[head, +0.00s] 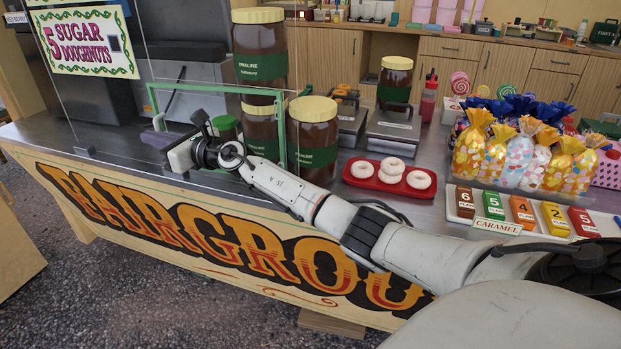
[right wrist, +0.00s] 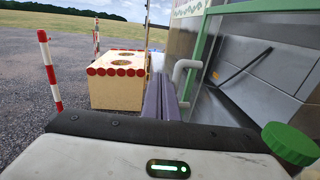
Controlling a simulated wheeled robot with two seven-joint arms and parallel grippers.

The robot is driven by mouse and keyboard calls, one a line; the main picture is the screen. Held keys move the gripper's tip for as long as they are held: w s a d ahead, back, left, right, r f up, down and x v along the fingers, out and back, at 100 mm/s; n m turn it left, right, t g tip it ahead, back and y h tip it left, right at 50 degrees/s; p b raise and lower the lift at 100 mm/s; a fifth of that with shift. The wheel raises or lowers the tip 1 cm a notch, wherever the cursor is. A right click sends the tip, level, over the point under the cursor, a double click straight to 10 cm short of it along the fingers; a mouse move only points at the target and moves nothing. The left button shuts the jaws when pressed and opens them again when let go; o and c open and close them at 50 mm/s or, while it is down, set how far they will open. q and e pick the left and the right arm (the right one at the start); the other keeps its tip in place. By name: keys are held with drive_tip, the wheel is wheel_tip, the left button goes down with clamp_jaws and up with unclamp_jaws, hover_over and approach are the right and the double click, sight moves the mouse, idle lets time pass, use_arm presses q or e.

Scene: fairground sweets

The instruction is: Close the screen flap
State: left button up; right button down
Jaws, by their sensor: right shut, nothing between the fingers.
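The screen flap (head: 215,88) is a clear pane edged in green, standing in the clear screen above the counter. Its right green upright (head: 281,135) is in front of the brown jars. Its lower left part is hidden behind my right gripper (head: 160,132). In the right wrist view, a green edge (right wrist: 203,40) carries a pale bent handle (right wrist: 183,72). The purple fingers of my right gripper (right wrist: 161,98) are shut and empty, close to the left of and below this handle. I cannot tell whether they touch it, nor how far the flap stands open. My left gripper is out of view.
Praline jars (head: 316,140) stand behind the flap, with a green lid (right wrist: 291,143) close to my right wrist. A red tray of doughnuts (head: 365,184) and wrapped sweet bags (head: 473,150) are farther right. My right arm stretches across the counter front (head: 190,225).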

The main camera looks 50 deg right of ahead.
drive_tip(key=shift+w+d+m+h, duration=0.3)
drive_tip(key=shift+w+d+h, duration=0.2)
drive_tip(key=shift+d, duration=0.1)
idle(0.4)
